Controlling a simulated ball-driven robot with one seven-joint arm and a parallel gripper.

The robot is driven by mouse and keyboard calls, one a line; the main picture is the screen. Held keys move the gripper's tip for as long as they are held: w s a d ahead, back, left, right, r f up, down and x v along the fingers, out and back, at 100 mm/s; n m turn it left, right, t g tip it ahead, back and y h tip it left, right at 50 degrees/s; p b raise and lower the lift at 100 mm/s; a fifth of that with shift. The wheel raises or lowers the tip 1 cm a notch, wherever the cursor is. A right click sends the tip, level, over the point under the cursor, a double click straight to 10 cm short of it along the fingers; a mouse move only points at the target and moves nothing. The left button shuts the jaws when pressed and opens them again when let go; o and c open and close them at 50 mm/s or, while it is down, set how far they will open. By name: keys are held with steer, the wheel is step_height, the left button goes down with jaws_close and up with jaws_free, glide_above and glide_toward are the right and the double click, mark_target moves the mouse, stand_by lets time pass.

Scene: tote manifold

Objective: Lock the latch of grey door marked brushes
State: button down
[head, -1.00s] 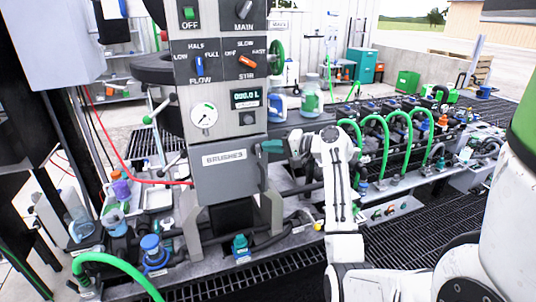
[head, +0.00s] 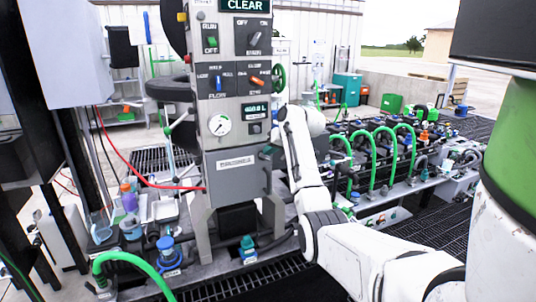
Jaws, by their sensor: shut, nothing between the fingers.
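The grey door (head: 225,180) is on the lower front of the grey machine column and looks closed. Its white label (head: 236,162) is too blurred to read now; it read BRUSHES earlier. A dark teal latch handle (head: 265,152) is at the door's upper right edge; its exact angle is hard to tell. My gripper (head: 284,122) is at the end of the white arm, right of the column and just above and right of the latch. Its fingers are small and partly hidden by the wrist; it looks shut and empty, with no clear contact with the latch.
Above the door are a round gauge (head: 220,125), a small display and several switches. A red hose (head: 150,178) runs to the column's left side. Green hoses (head: 385,160) arch over the manifold at the right. A green hose (head: 135,262) curves at the front left.

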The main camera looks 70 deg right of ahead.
steer(key=shift+w+a+n+g+h+p, duration=0.4)
steer(key=shift+w+a+n+g+h, duration=0.15)
steer(key=shift+n+g+h, duration=0.35)
steer(key=shift+r, duration=0.1)
steer(key=shift+d+r+p, duration=0.1)
steer(key=shift+r+p, duration=0.65)
steer(key=shift+p, duration=0.05)
